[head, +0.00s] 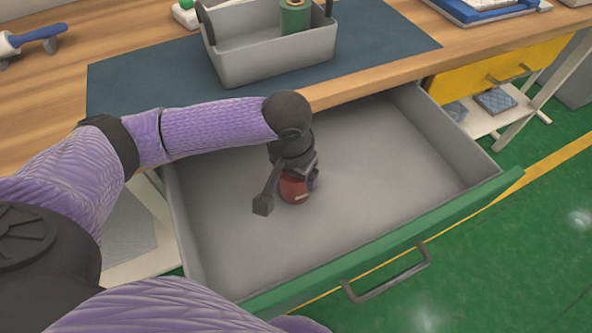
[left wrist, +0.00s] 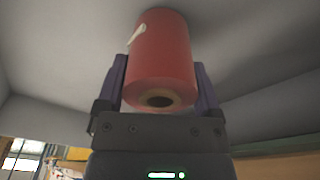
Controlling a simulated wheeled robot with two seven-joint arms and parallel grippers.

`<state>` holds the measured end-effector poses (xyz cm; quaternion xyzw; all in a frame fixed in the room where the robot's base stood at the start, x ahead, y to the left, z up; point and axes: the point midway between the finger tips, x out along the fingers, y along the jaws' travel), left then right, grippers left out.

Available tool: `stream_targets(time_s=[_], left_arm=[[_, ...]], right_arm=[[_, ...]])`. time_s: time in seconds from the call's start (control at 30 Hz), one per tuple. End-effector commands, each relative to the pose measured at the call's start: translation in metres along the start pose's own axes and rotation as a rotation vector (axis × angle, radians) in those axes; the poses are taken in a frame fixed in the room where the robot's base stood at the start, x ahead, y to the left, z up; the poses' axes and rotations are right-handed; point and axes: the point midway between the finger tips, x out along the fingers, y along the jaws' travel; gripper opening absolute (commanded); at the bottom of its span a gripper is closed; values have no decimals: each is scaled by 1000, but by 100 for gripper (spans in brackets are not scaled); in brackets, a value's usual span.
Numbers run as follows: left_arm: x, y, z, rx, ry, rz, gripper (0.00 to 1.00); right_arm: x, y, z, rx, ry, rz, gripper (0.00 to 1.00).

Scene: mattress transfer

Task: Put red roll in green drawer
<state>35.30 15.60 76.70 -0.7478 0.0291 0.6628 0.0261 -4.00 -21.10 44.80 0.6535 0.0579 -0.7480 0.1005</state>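The red roll (head: 294,190) is inside the open green drawer (head: 400,247), low over or on its grey floor; I cannot tell if it touches. My left gripper (head: 297,172) reaches down into the drawer from above and hides the roll's upper part. In the left wrist view the red roll (left wrist: 162,50) sits between the two fingers (left wrist: 161,85), which press against its sides. Its near end shows a brown core with a hole, and a pale strip marks its side. My right gripper is not in view.
A grey caddy (head: 275,65) holding a green roll (head: 295,16) stands on the dark mat (head: 130,88) on the wooden bench. A yellow drawer (head: 535,63) is at the right. The drawer floor right of the roll is clear.

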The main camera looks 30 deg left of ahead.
Motion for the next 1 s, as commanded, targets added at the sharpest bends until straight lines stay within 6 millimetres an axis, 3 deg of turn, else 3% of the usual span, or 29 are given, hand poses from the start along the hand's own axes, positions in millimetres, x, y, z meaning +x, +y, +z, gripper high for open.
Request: stream_targets(time_s=[0.07, 0.3, 0.7, 0.83, 1.0], left_arm=[[0, 0, 0, 0, 0, 0, 100], [-3, 0, -1, 0, 2, -1, 100], [-109, 0, -2, 1, 5, 0, 100], [-122, 0, -1, -1, 2, 1, 100], [-124, 0, -1, -1, 0, 0, 100]], right_arm=[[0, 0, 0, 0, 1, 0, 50], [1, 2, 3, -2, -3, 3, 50], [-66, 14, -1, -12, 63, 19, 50], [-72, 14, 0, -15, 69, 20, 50], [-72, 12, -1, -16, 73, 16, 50]])
